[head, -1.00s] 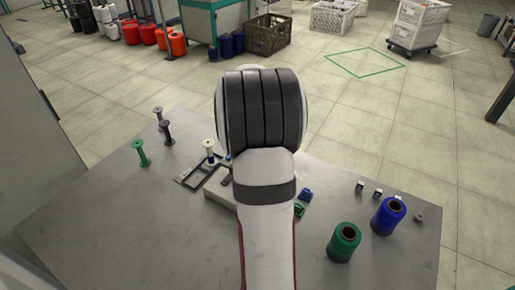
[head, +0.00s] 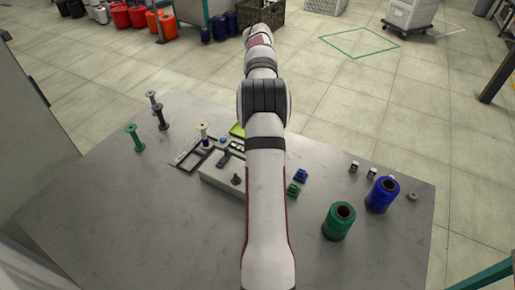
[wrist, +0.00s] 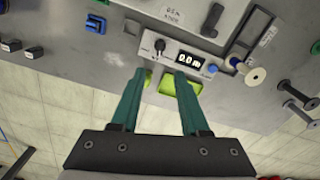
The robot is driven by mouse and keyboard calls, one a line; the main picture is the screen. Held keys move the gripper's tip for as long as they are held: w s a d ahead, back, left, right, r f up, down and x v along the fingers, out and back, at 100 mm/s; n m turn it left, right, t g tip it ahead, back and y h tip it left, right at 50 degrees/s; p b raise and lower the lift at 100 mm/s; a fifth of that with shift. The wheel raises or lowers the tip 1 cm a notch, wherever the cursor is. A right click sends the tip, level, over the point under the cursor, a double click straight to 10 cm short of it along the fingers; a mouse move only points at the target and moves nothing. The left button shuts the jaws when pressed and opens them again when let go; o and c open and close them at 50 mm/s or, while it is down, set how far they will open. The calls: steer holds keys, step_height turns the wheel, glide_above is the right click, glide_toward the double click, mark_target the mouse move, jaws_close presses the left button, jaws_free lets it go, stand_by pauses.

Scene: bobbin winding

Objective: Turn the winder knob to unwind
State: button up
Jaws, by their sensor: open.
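The winder is a pale grey box (head: 222,178) on the table, partly behind my arm in the head view. In the wrist view its panel (wrist: 172,55) has a display reading about 0.0, a small dark knob (wrist: 160,45) with a light pointer, and a blue button (wrist: 212,68). My gripper (wrist: 157,82) has two teal fingers, open and empty. In the wrist view its tips are just below the panel, apart from the knob; the depth gap is unclear. A lime-green piece (wrist: 166,84) shows between the fingers. The head view does not show the fingers.
A cream bobbin (head: 203,130) stands beside the winder. A green bobbin (head: 134,138) and dark bobbins (head: 161,117) stand at the left. Green (head: 338,222) and blue (head: 382,195) thread spools stand at the right. The table's front left (head: 130,220) is bare.

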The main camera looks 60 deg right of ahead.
step_height(320, 180, down, 14)
steer(key=shift+f, duration=0.1)
jaws_close()
stand_by(0.3)
